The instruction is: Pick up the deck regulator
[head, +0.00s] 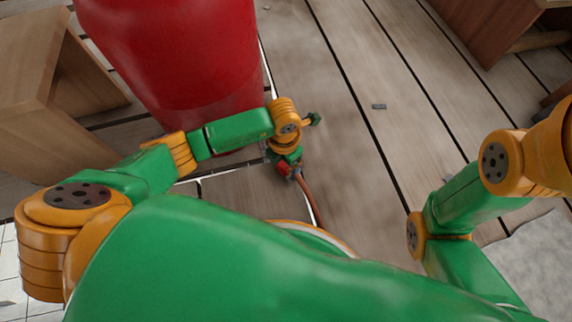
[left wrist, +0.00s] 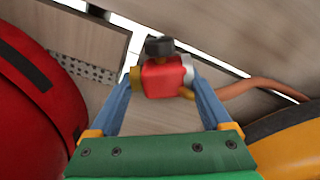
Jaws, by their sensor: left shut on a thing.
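The deck regulator (left wrist: 162,76) is a small red block with a black knob on top, a brass fitting on its left and a silver one on its right. It sits between the two blue fingers of my left gripper (left wrist: 163,84) in the left wrist view. The fingers are shut on its sides. In the head view the regulator (head: 284,169) is a small red patch below my left wrist, mostly covered by my left gripper (head: 290,164). I cannot tell whether it touches the deck. My right arm shows at the right, but its gripper is not in view.
An orange-brown hose (head: 309,198) runs from near the regulator toward my body. A large red cylinder (head: 175,55) stands close to my left arm. Wooden furniture (head: 45,75) is at the left, more (head: 490,25) at the upper right. The plank deck (head: 350,130) between is mostly clear.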

